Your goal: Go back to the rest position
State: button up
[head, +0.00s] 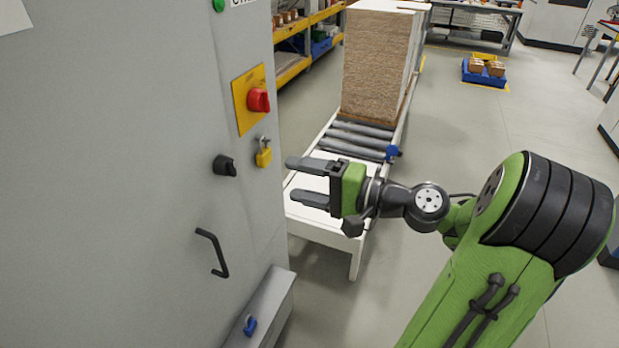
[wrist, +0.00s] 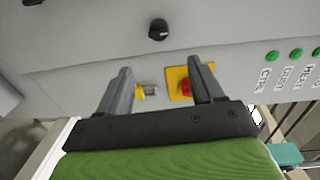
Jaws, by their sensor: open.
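My gripper (head: 300,180) is open and empty, with its two grey fingers pointing left at the grey cabinet (head: 120,180). It is apart from the cabinet, just right of the black knob (head: 225,165) and the yellow padlock (head: 263,153) in the head view. In the wrist view my gripper (wrist: 160,85) shows both fingers spread. The black knob (wrist: 158,29) is beyond them, and the padlock (wrist: 147,90) and the red switch (wrist: 186,87) on its yellow plate show between and behind the fingers.
A white-framed roller conveyor (head: 360,140) with a stack of boards (head: 378,65) runs behind my gripper. The cabinet has a black handle (head: 213,252) and a lower ledge (head: 262,310). A blue crate (head: 484,76) stands on the floor at the back. Open floor (head: 480,125) lies right of the conveyor.

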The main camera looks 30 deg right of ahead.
jog(key=shift+s+d+r, duration=0.1)
jog(key=shift+s+d, duration=0.25)
jog(key=shift+s, duration=0.2)
jog(key=s+a+f+n+g+h, duration=0.2)
jog(key=a+f+n+g+h, duration=0.15)
jog(key=a+f, duration=0.2)
jog(key=s+a+f+n+g+h, duration=0.2)
jog(key=a+f+n+g, duration=0.25)
jog(key=a, duration=0.25)
jog(key=s+d+r+n+h, duration=0.1)
jog(key=s+r+h, duration=0.1)
jog(key=s, duration=0.4)
jog(key=s+d+r+n+h, duration=0.1)
jog(key=s+d+r+h, duration=0.1)
jog(key=s, duration=0.4)
jog(key=shift+n+h, duration=0.3)
jog(key=shift+h, duration=0.05)
